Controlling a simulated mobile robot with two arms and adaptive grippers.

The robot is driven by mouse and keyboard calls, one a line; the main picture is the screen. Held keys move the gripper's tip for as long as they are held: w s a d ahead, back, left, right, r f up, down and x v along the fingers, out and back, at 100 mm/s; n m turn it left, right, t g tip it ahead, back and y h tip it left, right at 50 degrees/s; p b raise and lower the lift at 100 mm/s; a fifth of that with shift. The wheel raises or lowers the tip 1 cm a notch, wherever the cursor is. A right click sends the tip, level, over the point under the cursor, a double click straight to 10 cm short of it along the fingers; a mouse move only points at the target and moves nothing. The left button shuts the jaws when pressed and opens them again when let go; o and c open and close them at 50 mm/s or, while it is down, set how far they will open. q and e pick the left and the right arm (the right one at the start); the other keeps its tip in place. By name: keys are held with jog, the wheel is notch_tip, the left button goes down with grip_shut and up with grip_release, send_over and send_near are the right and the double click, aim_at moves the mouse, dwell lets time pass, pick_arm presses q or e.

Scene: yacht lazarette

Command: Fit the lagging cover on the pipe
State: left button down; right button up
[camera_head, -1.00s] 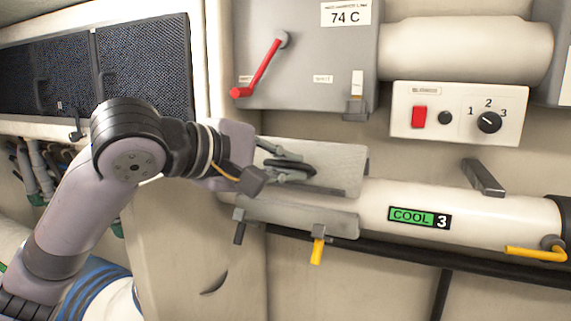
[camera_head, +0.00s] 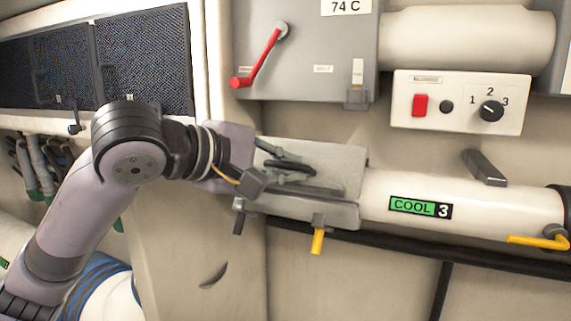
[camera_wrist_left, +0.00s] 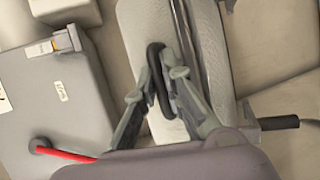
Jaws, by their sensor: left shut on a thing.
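The lagging cover (camera_head: 340,163) is a pale grey shell lying against the white pipe (camera_head: 470,205), left of the green "COOL 3" label. My left gripper (camera_head: 290,166) is in front of the cover, its fingers shut on the cover's black loop handle. In the left wrist view the fingers (camera_wrist_left: 165,85) close around this handle (camera_wrist_left: 153,72), with the cover (camera_wrist_left: 208,40) behind. A yellow latch (camera_head: 318,238) and a dark latch (camera_head: 238,219) hang down at the cover's lower edge. The gripper hides the cover's left part. My right gripper is not in view.
A grey box (camera_head: 305,75) with a red lever (camera_head: 258,60) is above the cover. A switch panel (camera_head: 457,103) is above the pipe. A grey lever (camera_head: 484,168) and a yellow-handled valve (camera_head: 540,240) are on the pipe's right. A dark thin pipe (camera_head: 400,247) runs below.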

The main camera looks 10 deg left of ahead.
pick_arm(q)
jog(key=shift+f+b, duration=0.45)
jog(key=shift+f, duration=0.1)
jog(key=c, duration=1.6)
grip_release()
jog(key=shift+s, duration=0.1)
jog(key=shift+f, duration=0.2)
jog(key=v, duration=1.2)
